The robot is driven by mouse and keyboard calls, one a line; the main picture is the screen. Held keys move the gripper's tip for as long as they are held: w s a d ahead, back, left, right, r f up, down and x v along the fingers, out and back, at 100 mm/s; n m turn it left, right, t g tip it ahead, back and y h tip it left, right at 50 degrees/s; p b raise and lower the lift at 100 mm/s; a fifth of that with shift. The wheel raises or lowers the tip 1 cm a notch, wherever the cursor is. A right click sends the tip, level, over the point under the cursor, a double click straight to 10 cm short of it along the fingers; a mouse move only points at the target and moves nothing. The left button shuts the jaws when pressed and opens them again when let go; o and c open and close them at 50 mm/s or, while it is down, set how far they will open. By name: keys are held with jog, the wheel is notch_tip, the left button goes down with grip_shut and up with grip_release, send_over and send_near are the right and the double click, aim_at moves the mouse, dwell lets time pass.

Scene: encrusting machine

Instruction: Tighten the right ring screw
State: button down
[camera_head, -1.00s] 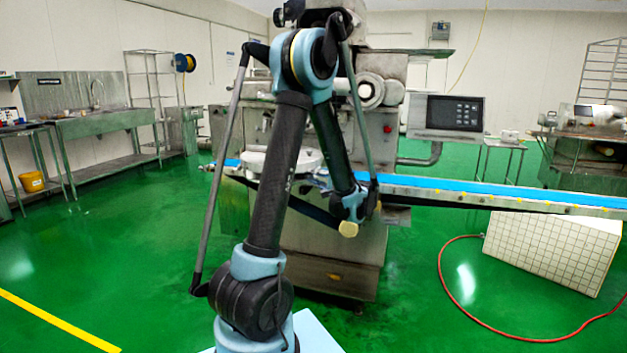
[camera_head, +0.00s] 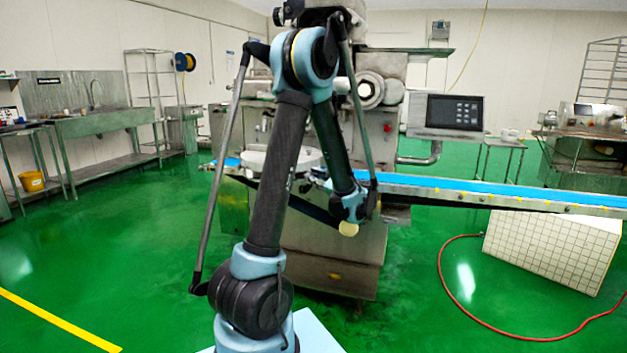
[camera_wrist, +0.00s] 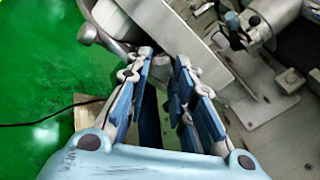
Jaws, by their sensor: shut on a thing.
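My gripper (camera_wrist: 163,58) shows in the wrist view, with its two blue-padded fingers reaching up to the machine's edge. The fingertips are closed on the right ring screw, which is mostly hidden between and beyond them. I cannot make out its ring or thread. The encrusting machine (camera_head: 340,262) stands in front of me in the head view. There, my own arm hides the gripper's tips and the screw. The machine's pale metal housing (camera_wrist: 165,22) lies just beyond the fingertips in the wrist view.
A blue conveyor belt (camera_head: 480,191) runs across the machine to the right. A control panel (camera_head: 446,113) hangs at the machine's right. A white tiled box (camera_head: 555,248) and a red hose (camera_head: 462,310) lie to the right.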

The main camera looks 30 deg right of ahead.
jog(key=shift+m, duration=1.1)
jog(key=c, duration=1.4)
grip_release()
jog(key=s+d, duration=0.2)
jog(key=s, duration=0.9)
jog(key=shift+s, duration=0.3)
